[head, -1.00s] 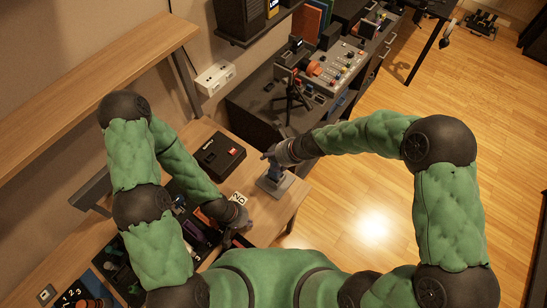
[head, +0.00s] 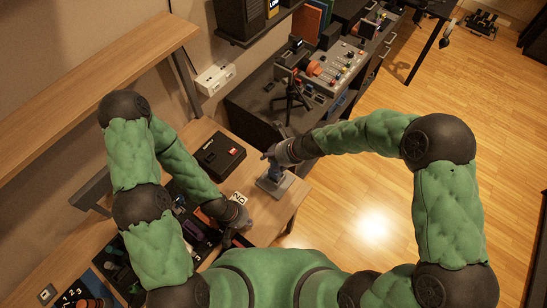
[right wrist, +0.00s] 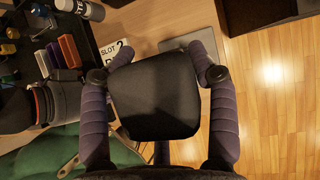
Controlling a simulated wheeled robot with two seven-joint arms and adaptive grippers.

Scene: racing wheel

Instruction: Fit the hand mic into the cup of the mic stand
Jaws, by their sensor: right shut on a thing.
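The dark tray (right wrist: 75,25) holds several small items. A card marked "SLOT 2" (right wrist: 118,52) lies beside the stand. The table's right edge is close to the stand.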

